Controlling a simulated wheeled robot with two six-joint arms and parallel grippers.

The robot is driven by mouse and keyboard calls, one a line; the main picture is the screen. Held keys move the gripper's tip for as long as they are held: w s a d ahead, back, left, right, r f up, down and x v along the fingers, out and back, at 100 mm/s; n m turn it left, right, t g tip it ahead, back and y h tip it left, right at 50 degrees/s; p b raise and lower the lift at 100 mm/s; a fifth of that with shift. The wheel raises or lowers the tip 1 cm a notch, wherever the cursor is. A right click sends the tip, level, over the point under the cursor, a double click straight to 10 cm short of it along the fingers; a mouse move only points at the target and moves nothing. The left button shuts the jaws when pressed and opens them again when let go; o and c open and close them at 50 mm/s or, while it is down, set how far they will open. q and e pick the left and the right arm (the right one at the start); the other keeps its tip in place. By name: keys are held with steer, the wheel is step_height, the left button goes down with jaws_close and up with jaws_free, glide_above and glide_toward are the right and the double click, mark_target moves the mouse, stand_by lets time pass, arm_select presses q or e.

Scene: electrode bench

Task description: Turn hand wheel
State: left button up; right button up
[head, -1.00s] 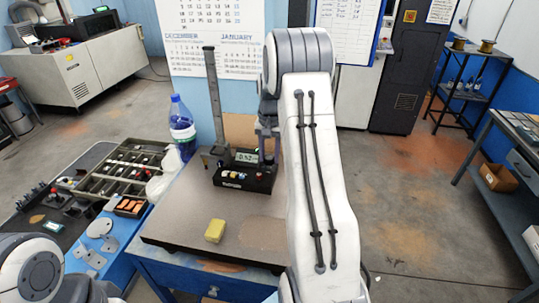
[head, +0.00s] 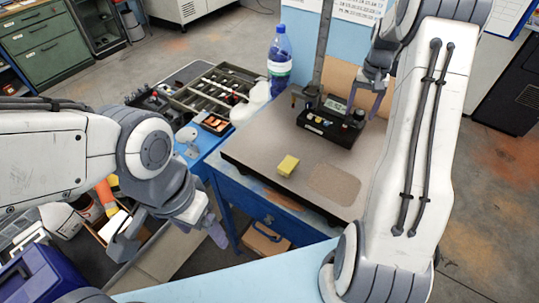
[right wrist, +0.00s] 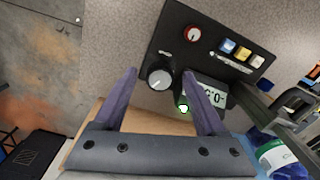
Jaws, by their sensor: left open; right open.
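A height gauge with a black base (head: 318,128), a small display and an upright dark column stands on the stone plate. My right gripper (head: 376,92) is open at the right side of the gauge. In the right wrist view its fingers (right wrist: 160,74) lie on either side of the grey knob; contact cannot be told. My left gripper (head: 168,240) is open and empty, low at the left, away from the gauge.
A yellow block (head: 288,165) lies on the stone plate (head: 250,150), which has free room at its front. A blue bottle (head: 279,65) and a compartment tray (head: 185,98) stand to the left. A blue bin (head: 35,275) is at the lower left.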

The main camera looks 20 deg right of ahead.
mark_target(360, 112)
steer(key=n, duration=0.5)
steer(key=shift+n, duration=0.3)
steer(key=n, duration=0.3)
steer(key=shift+n, duration=0.4)
steer(key=n, duration=0.4)
steer(key=shift+b, duration=0.35)
steer(key=n, duration=0.4)
steer(key=shift+w+r+n+b, duration=0.1)
steer(key=shift+r+n+b, duration=0.1)
steer(key=shift+n+b, duration=0.25)
step_height(360, 112, up, 10)
steer(key=b, duration=0.2)
steer(key=s+a+f+b, duration=0.3)
steer(key=a, duration=0.7)
steer(key=s+a+f+m+b, duration=0.1)
steer(key=s+a+f+b, duration=0.2)
steer(key=a, duration=0.7)
steer(key=s+a+f+m+b, duration=0.1)
steer(key=s+a+f+b, duration=0.2)
steer(key=a, duration=0.8)
steer(key=shift+s+f, duration=0.2)
steer(key=shift+f, duration=0.85)
steer(key=shift+s+a+f+b, duration=0.2)
steer(key=shift+s+a+b, duration=0.1)
steer(key=shift+s+a, duration=0.1)
